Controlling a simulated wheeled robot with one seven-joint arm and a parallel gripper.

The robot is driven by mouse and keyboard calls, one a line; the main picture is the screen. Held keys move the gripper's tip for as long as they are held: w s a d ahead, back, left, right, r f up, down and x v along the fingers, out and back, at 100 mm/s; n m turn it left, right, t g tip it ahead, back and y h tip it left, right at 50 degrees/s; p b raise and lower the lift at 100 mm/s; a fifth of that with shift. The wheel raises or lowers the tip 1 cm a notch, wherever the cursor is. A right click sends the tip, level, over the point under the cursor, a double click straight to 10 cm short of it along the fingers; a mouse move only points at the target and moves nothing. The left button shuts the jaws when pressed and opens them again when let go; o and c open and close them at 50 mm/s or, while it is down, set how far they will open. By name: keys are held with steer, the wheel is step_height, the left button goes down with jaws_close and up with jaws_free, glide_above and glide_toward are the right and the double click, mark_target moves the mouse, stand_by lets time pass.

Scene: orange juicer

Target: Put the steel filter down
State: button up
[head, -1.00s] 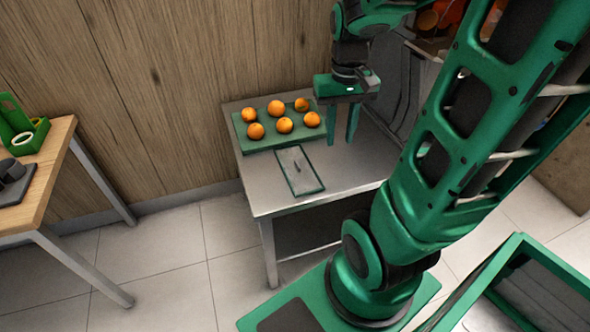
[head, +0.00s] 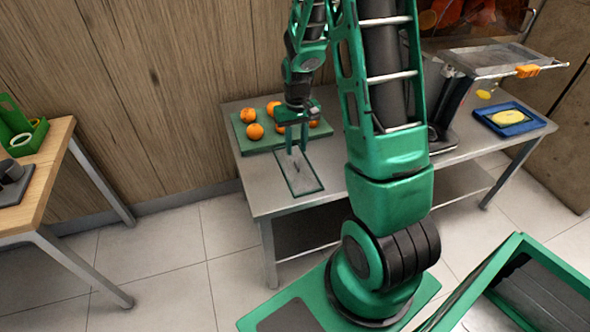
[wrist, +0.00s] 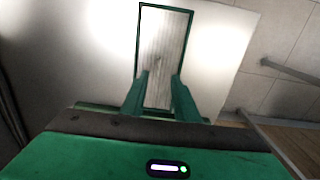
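A flat grey panel with a dark green rim (head: 315,188) lies on the steel table, and a small upright knob shows at its middle. It looks like the steel filter in a shallow frame, but I cannot be sure. In the wrist view the panel (wrist: 165,32) is finely ribbed, with the knob (wrist: 157,62) in front of the fingertips. My gripper (head: 297,150) points down over the panel's far part. In the wrist view my gripper (wrist: 158,76) has its fingers apart with nothing held between them. The exact height above the panel is unclear.
A green tray (head: 239,127) with several oranges stands just behind, partly hidden by my gripper. A machine with a steel tray top (head: 487,58) and a blue tray (head: 508,117) stand on the table's right. A wooden table (head: 50,170) is at far left.

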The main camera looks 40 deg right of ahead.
mark_target(297, 165)
steer(key=shift+s+d+f, duration=0.1)
steer(key=shift+f, duration=1.8)
steer(key=shift+s+d+f, duration=0.1)
steer(key=shift+f, duration=1.8)
steer(key=shift+c, duration=0.7)
steer(key=shift+w, duration=0.1)
jaws_close()
